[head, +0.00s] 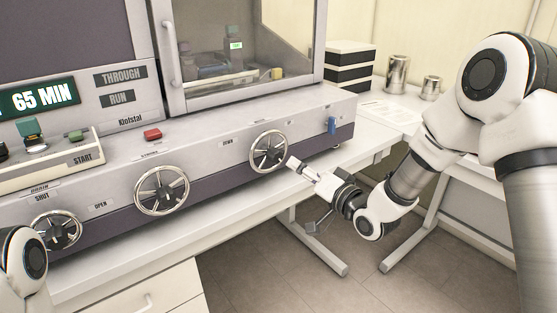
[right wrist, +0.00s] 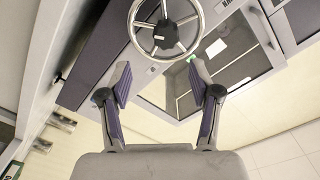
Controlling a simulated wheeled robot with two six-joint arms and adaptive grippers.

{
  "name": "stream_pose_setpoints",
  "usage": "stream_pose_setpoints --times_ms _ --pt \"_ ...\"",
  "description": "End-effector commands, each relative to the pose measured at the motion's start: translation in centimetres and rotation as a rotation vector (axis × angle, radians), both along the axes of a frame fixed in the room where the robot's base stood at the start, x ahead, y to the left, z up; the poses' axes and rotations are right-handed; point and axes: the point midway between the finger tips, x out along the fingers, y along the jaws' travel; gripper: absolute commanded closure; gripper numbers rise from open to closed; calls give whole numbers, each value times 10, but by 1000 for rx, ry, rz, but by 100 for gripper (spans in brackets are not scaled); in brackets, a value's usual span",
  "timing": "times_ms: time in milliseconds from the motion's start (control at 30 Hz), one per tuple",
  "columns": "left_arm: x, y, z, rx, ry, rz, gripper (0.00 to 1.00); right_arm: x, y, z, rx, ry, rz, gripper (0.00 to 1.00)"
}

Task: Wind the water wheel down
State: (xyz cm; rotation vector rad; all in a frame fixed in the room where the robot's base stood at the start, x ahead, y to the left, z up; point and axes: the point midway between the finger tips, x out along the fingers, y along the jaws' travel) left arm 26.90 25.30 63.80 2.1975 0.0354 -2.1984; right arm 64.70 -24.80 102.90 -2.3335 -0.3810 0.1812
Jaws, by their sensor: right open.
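Three spoked metal handwheels sit along the sloped front of the machine in the head view: a left wheel (head: 57,231), a middle wheel (head: 162,191) and a right wheel (head: 269,151). I cannot read which one is marked water. My right gripper (head: 294,164) is close to the right wheel's lower right rim. In the right wrist view, my right gripper (right wrist: 160,70) is open and empty, its fingers pointing at a wheel (right wrist: 166,25) just past the fingertips. No clear contact shows. My left arm enters at the lower left, but its gripper is out of view.
A blue lever (head: 332,125) is to the right of the right wheel. A red button (head: 152,134) is above the middle wheel. A glazed cabinet (head: 240,50) stands behind. Black and white boxes (head: 350,66) and metal cups (head: 398,75) stand on the bench at right.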

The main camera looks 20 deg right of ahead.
Motion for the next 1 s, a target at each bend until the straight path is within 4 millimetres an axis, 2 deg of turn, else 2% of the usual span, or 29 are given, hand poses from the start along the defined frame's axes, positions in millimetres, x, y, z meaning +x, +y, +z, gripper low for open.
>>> stream_pose_setpoints --times_ms 33,100,267,533,667,867,967,1000 --pt "0 0 -7 0 0 0 60 5 3 -3 55 13 2 37" --pt "0 0 -18 0 0 0 60 13 13 -3 40 -6 16 37" --pt "0 0 -10 0 0 0 60 28 19 2 35 -5 18 37" --pt "0 0 -2 0 0 0 60 75 36 2 35 -7 19 37" --pt "0 0 -1 0 0 0 60 84 39 1 36 -5 17 37" --pt "0 0 -2 0 0 0 60 85 39 1 37 -5 17 37" --pt "0 0 -2 0 0 0 60 85 39 1 37 -5 17 69" --pt "0 0 -2 0 0 0 60 84 39 1 37 -5 17 83"
